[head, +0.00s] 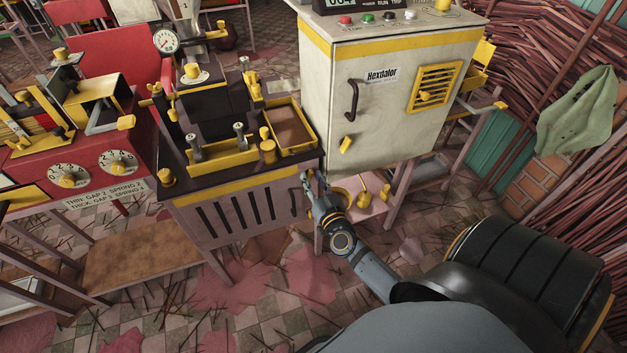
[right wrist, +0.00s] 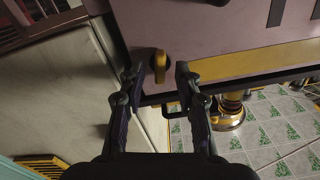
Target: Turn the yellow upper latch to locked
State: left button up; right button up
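A small yellow latch (right wrist: 160,66) sits on a mauve panel (right wrist: 190,28) in the right wrist view, its long side roughly upright in the picture. My right gripper (right wrist: 163,84) is open and empty, its fingertips just short of the latch, which shows in the gap between them. In the head view my right gripper (head: 306,178) is at the upper right corner of the slotted bench front (head: 240,212), and the latch there is hidden behind it. I cannot tell whether the fingers touch it. My left gripper is not in view.
The pale Hexdator cabinet (head: 390,105) stands close to the right of my gripper, with another yellow latch (head: 345,144) on its door. A dark handle (head: 295,205) is just below my gripper. The bench top above carries yellow-trimmed fittings, including a tray (head: 290,128).

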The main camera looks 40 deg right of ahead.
grip_shut()
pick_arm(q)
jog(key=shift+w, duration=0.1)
